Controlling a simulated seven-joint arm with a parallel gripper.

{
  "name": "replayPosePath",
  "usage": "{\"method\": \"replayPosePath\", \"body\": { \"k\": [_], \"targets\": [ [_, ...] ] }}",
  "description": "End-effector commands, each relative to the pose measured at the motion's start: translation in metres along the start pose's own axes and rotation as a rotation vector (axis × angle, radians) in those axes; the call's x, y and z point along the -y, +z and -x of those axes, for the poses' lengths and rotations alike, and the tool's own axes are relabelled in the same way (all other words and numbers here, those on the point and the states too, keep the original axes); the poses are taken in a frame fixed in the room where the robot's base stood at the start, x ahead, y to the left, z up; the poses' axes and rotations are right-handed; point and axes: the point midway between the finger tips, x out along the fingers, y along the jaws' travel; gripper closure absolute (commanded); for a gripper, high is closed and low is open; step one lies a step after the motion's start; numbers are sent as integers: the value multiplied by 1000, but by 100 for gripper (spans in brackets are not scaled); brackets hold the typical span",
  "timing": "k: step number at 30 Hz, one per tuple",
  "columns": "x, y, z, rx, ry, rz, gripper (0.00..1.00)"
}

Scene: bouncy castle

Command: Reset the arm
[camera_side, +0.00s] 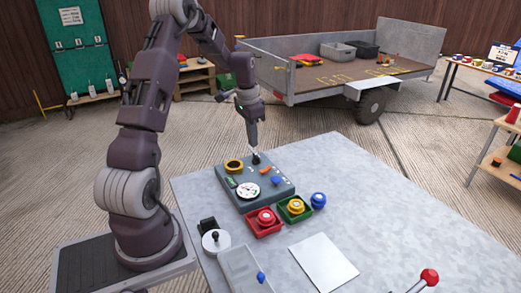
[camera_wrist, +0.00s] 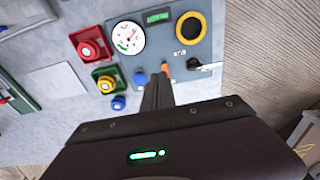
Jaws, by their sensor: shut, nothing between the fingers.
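My gripper (camera_side: 253,146) points down over the back edge of the grey control box (camera_side: 226,188), close to a black knob (camera_side: 256,159). I cannot tell from the side view whether it touches the knob. In the wrist view my gripper (camera_wrist: 157,84) shows shut and empty, its fingers beside the orange lever (camera_wrist: 165,66) and a blue knob (camera_wrist: 140,78). The black knob (camera_wrist: 194,65) lies to the right of the fingers there. The box also carries a white gauge (camera_side: 247,190) and a yellow ring (camera_side: 234,166).
A red button box (camera_side: 265,229), a green tray with a yellow button (camera_side: 296,207) and a blue button (camera_side: 318,200) stand before the control box. White paper (camera_side: 324,262), a joystick (camera_side: 215,238) and a red-knobbed lever (camera_side: 429,277) are nearer. The table's right side (camera_side: 400,215) is clear.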

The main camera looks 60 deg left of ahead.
Motion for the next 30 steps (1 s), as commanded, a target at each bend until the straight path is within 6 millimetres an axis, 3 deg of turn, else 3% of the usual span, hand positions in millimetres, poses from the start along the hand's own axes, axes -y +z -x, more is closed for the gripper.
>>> {"method": "replayPosePath", "body": {
  "k": [4, 14, 17, 20, 23, 24, 27, 30],
  "targets": [
    [0, 7, 14, -1, 0, 0, 100],
    [0, 8, 16, 0, 1, -1, 100],
    [-11, 5, 27, -5, -11, -7, 100],
    [-58, -2, 71, -32, -54, -26, 100],
    [-137, 12, 129, -92, -102, -39, 100],
    [-168, 24, 149, -126, -114, -39, 100],
    [-234, 71, 184, -219, -116, -33, 100],
    [-277, 123, 197, -303, -83, -21, 100]
  ]
}}
